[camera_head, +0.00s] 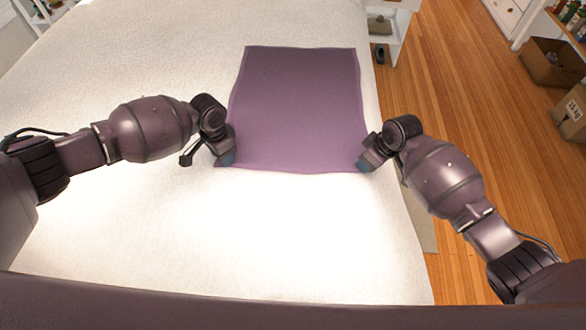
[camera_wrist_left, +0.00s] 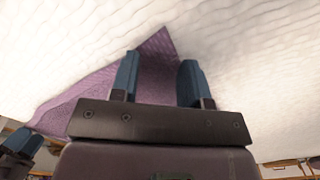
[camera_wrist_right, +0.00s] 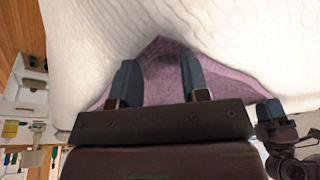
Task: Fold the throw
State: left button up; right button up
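The purple throw (camera_head: 300,105) lies flat and spread out on the white bed, roughly square with slightly wavy sides. My left gripper (camera_head: 226,158) is at its near left corner. In the left wrist view the left gripper's blue fingers (camera_wrist_left: 157,80) stand apart, with a corner of the throw (camera_wrist_left: 155,55) between and beyond them. My right gripper (camera_head: 366,163) is at the near right corner. In the right wrist view its fingers (camera_wrist_right: 158,82) are also apart, with the throw's corner (camera_wrist_right: 162,52) between them.
The white bed (camera_head: 130,220) is clear around the throw, with its right edge close to my right arm. Beyond that edge is wooden floor (camera_head: 455,110). A white shelf (camera_head: 395,30) stands at the back right, and cardboard boxes (camera_head: 552,62) stand at the far right.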

pick_arm(q)
jog(key=shift+f, duration=0.15)
grip_shut()
pick_arm(e)
jog(key=shift+d+f, duration=0.15)
jog(key=shift+d, duration=0.05)
grip_shut()
pick_arm(q)
jog(key=shift+a, duration=0.1)
